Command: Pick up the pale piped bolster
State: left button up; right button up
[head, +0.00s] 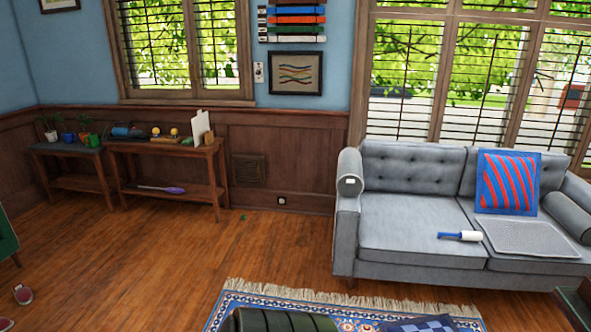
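A pale grey bolster (567,216) lies on the right end of the grey sofa (400,229), against the inner side of its right arm. It is a long rounded cylinder, slanting from the back towards the front, and the right picture edge cuts it off. Piping is too small to make out clearly. Neither of my grippers shows in the head view.
A red-and-blue cushion (509,182), a grey mat (532,239) and a blue-handled lint roller (461,236) are on the sofa. A patterned rug (240,297) and a dark ribbed object (280,321) lie in front. Wood floor (150,270) is open at left.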

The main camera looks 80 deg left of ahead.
aim_at(350, 180)
jog(key=u, duration=2.2)
jog(key=i+z, duration=0.1)
jog(key=z, duration=0.25)
jog(key=j+z, duration=0.15)
jog(key=z, duration=0.2)
jog(key=i+j+z, duration=0.1)
jog(key=z, duration=0.25)
jog(key=i+j+z, duration=0.3)
jog(key=j, duration=0.25)
jog(key=j+z, duration=0.25)
jog(key=j, duration=0.35)
jog(key=j+z, duration=0.3)
jog(key=j, duration=0.3)
jog(key=i, duration=0.05)
